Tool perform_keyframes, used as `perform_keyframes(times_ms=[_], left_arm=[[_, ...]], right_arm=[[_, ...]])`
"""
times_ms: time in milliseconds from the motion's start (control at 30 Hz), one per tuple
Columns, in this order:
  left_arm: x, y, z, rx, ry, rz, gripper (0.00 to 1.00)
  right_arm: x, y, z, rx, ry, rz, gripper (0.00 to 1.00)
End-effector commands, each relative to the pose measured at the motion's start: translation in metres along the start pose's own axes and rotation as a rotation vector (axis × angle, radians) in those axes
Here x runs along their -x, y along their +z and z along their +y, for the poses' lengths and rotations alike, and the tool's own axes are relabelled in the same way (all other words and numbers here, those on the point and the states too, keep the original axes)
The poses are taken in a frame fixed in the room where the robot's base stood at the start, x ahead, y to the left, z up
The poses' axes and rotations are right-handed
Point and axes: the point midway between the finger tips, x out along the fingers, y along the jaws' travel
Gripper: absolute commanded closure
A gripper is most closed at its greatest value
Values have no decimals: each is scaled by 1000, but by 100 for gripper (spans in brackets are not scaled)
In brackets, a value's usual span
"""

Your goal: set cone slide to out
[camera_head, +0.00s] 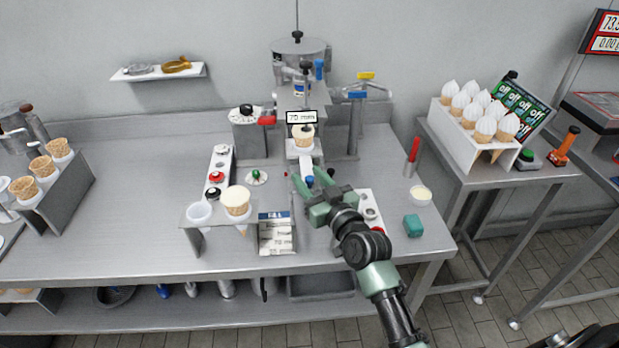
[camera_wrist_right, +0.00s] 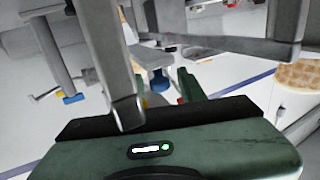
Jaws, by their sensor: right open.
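The cone slide (camera_head: 305,163) is a pale bar running toward the front from under the machine in the head view. Its cone holder carries a waffle cone (camera_head: 303,138) below the "70 mm" display. A blue knob (camera_head: 309,181) sits near the slide's front end. My right gripper (camera_head: 305,188) is open around or just beside this knob; contact is unclear. My left gripper is not in view.
A stand with a filled cone (camera_head: 236,199) is at the front left. Button panels flank the slide on the left (camera_head: 217,178) and right (camera_head: 370,212).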

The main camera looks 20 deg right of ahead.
Motion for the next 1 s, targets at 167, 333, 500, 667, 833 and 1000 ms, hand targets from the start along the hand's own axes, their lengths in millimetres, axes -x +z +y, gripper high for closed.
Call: perform_keyframes(times_ms=[167,333,500,667,833,1000], left_arm=[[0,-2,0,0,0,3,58],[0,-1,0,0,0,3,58],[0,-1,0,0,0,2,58],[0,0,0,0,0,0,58],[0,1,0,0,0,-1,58],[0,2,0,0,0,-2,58]], right_arm=[[0,0,0,0,0,0,76],[0,0,0,0,0,0,100],[0,0,0,0,0,0,100],[0,0,0,0,0,-1,100],[0,0,0,0,0,-1,100],[0,0,0,0,1,-1,100]])
